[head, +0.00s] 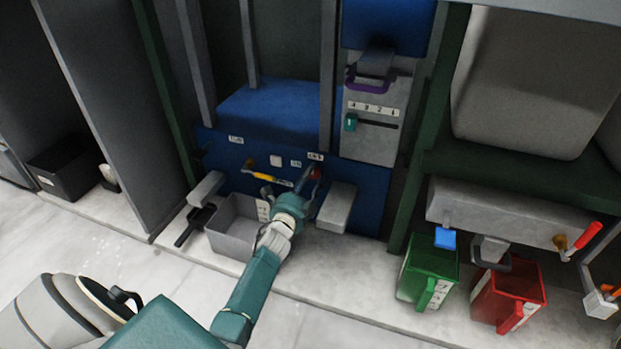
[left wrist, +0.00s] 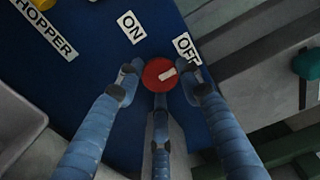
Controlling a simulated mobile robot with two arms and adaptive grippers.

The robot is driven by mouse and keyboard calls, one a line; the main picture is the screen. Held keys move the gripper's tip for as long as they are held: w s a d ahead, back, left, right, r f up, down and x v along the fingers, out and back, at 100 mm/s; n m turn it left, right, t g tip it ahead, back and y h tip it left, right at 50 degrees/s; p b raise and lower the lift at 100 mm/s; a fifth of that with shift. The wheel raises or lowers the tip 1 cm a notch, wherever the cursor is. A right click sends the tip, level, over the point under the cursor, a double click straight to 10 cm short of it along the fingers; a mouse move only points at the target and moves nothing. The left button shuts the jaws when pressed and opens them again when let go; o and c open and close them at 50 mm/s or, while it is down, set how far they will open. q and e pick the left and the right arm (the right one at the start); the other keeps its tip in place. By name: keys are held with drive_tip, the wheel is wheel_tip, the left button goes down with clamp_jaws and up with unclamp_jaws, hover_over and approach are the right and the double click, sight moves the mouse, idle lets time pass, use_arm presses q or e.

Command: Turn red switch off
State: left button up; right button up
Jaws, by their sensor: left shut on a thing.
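The red switch (head: 315,173) is a round knob on the blue panel of the press. In the left wrist view the red switch (left wrist: 157,72) has a white mark that slants up to the right, towards the white OFF label (left wrist: 187,48). The ON label (left wrist: 131,27) is above and left of the knob. My left gripper (head: 294,190) is at the switch. In the left wrist view my left gripper (left wrist: 162,84) has its fingers closed around the knob, one on each side and one below. My right gripper is not in view.
A yellow-handled lever (head: 262,177) is left of the switch. A grey bin (head: 232,226) stands below the panel and a grey block (head: 338,208) juts out to the right. A green bin (head: 428,268) and a red bin (head: 507,295) are farther right.

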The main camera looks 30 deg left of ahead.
use_arm(q)
drive_tip(key=shift+s+a+f, duration=0.15)
drive_tip(key=shift+a+f, duration=0.05)
drive_tip(key=shift+a, duration=0.15)
drive_tip(key=o, duration=1.1)
drive_tip(key=shift+r, duration=0.1)
drive_tip(key=shift+d, duration=0.1)
drive_tip(key=v, duration=1.2)
drive_tip(key=shift+r, duration=0.1)
